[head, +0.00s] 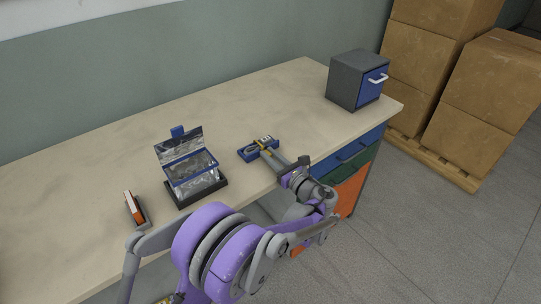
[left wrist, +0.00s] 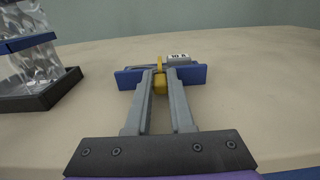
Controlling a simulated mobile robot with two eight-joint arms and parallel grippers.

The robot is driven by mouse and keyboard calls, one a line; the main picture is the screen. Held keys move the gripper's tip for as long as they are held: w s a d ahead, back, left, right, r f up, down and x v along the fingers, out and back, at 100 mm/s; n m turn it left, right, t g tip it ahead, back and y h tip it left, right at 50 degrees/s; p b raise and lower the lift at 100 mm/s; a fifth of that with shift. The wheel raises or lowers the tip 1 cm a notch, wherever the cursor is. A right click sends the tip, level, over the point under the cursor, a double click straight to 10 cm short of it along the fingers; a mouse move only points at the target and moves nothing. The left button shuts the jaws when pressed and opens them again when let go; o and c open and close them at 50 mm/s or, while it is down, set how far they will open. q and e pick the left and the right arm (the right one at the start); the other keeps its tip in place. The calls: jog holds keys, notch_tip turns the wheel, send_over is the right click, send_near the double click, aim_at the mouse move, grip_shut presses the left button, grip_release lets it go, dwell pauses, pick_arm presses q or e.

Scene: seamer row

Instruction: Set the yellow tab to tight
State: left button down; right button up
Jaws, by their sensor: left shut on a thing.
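The yellow tab (left wrist: 160,84) stands on a small blue device with a grey part and a white label (left wrist: 179,56). The label's dark marks are too small to read surely. In the head view the blue device (head: 247,155) lies on the bench, right of the clear-fronted stand. My left gripper (left wrist: 161,74) reaches over the device from the front, its two grey fingers closed on the yellow tab, one on each side. The gripper (head: 264,148) hides part of the device in the head view. My right gripper is not in view.
A black-based stand with a clear, shiny pouch (head: 196,172) is left of the device. A small orange and white item (head: 133,207) lies further left. A grey box with a blue drawer (head: 357,79) stands at the back right. Cardboard boxes (head: 485,93) are beyond the bench.

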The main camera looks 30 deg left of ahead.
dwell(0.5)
pick_arm(q)
jog(key=shift+v, duration=1.95)
jog(key=c, duration=0.8)
grip_release()
jog(key=shift+o, duration=0.2)
jog(key=shift+d, duration=0.1)
jog(key=v, duration=1)
jog(key=shift+s+d, duration=0.15)
jog(key=shift+d, duration=0.05)
jog(key=shift+f, duration=0.1)
